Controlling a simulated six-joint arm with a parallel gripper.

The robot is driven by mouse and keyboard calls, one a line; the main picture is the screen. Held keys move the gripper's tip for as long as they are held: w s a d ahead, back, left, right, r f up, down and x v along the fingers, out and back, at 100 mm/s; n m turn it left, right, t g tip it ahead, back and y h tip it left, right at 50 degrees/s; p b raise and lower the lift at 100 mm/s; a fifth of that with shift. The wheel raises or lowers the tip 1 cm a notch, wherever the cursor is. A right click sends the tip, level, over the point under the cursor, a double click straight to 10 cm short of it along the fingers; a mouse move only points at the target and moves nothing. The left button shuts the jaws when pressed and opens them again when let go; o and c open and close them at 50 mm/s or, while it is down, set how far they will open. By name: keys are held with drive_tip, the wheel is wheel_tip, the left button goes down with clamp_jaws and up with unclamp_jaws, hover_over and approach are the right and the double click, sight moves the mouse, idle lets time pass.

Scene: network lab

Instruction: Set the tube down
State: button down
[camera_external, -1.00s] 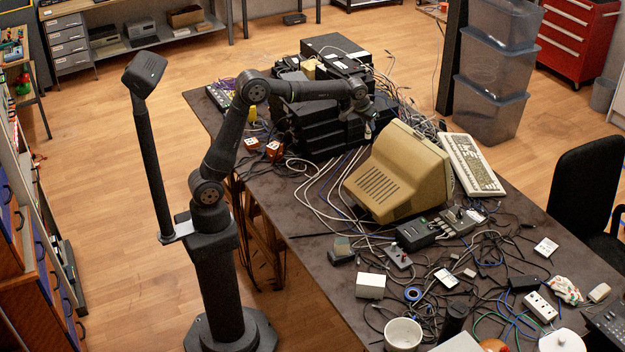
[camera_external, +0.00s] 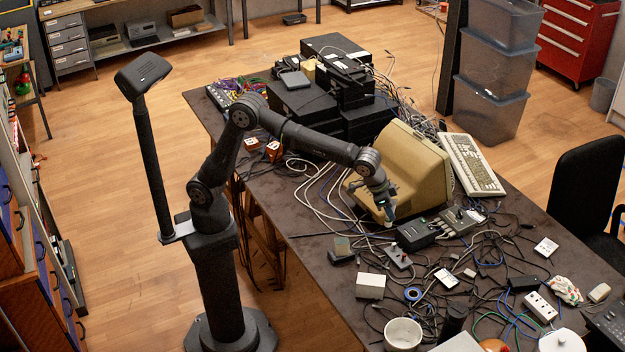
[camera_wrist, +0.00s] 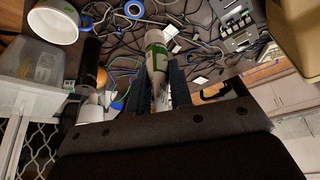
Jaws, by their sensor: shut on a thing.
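The tube (camera_wrist: 157,57) is white with a green label and shows in the middle of the wrist view, sticking out between the fingers. My gripper (camera_wrist: 161,88) is shut on it, with one finger on each side. In the external view my gripper (camera_external: 387,212) hangs in front of the beige monitor, above the table (camera_external: 312,254). The tube is too small to make out clearly there. I cannot tell how far its end is from the table.
The beige monitor (camera_external: 418,165) stands right behind my gripper. A dark switch box (camera_external: 416,236) is close on the right, with many loose cables around. A white mug (camera_external: 403,334) and a small white box (camera_external: 371,286) stand nearer the front. The table's left front part is barer.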

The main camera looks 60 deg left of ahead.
drive_tip(key=s+d+m, duration=0.1)
drive_tip(key=s+d, duration=0.4)
drive_tip(key=s, duration=0.3)
drive_tip(key=s+d+m+g+h, duration=0.15)
drive_tip(key=s+d, duration=0.25)
drive_tip(key=s, duration=0.4)
drive_tip(key=s+d+m, duration=0.2)
drive_tip(key=s+d, duration=0.3)
drive_tip(key=s, duration=0.3)
wheel_tip(320, 180, down, 18)
drive_tip(key=w, duration=0.1)
drive_tip(key=shift+w+f, duration=5.6)
drive_tip(key=shift+w, duration=0.05)
drive_tip(key=shift+f, duration=0.15)
drive_tip(key=c, duration=1.3)
unclamp_jaws()
